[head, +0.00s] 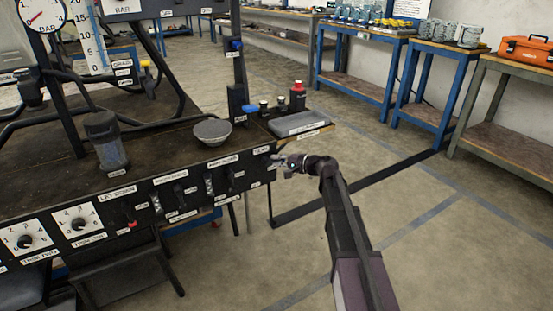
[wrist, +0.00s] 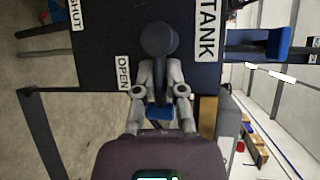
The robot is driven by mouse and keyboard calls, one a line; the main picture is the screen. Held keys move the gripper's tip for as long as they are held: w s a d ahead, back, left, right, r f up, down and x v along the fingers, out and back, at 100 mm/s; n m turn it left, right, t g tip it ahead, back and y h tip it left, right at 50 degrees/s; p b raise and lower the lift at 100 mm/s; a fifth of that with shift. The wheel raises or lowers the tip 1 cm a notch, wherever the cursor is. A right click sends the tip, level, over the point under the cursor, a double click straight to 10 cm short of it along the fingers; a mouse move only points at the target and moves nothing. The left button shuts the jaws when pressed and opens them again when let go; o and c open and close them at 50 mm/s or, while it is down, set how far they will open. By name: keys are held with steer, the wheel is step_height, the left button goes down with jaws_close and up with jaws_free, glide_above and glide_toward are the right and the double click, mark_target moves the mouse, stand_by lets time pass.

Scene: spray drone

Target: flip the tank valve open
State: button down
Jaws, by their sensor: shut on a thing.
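The tank valve (wrist: 159,38) shows in the wrist view as a dark round knob on a black panel. A white TANK label (wrist: 208,30) is beside it, an OPEN label (wrist: 123,73) lies to its lower left and a SHUT label (wrist: 76,14) is at the upper left. My gripper (wrist: 159,75) is shut on the valve's dark handle, with a finger on each side just below the knob. In the head view my gripper (head: 280,164) is at the panel's right end.
The black bench (head: 60,170) carries a grey bowl (head: 212,131) and a dark canister (head: 105,140). Other switches line its front panel. Open floor lies right of the bench.

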steer(key=c, duration=0.7)
jaws_free()
steer(key=shift+f+b, duration=0.15)
steer(key=shift+b, duration=0.3)
